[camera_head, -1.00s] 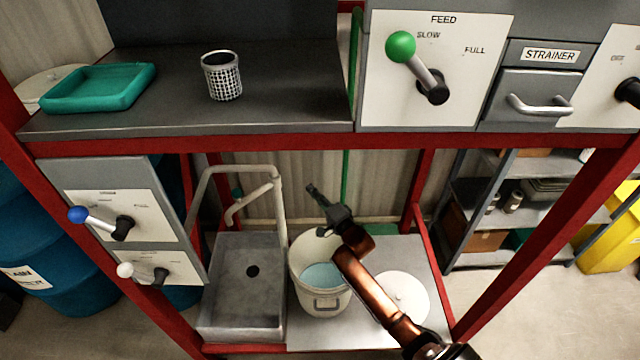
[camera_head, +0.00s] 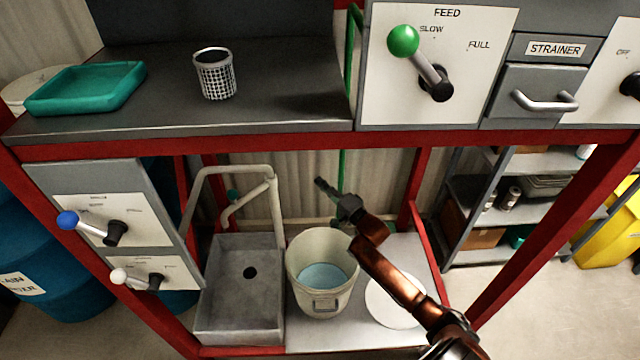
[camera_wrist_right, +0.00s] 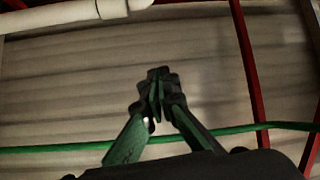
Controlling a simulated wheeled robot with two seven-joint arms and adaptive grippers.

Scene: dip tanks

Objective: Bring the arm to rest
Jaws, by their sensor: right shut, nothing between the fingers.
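My right gripper (camera_head: 323,186) is above and behind the bucket (camera_head: 322,275) in the head view, apart from it, with the copper-coloured arm coming in from the lower right. In the right wrist view my right gripper (camera_wrist_right: 158,80) has its fingers together with nothing between them, facing a corrugated wall. My left gripper is in neither view.
A grey sink (camera_head: 238,310) stands left of the bucket, which holds pale blue liquid. A white disc (camera_head: 394,303) lies at right, partly behind my arm. Red frame posts (camera_head: 418,190) stand nearby. Above are a mesh basket (camera_head: 215,75), a teal tray (camera_head: 85,88) and the green-knobbed FEED lever (camera_head: 404,41).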

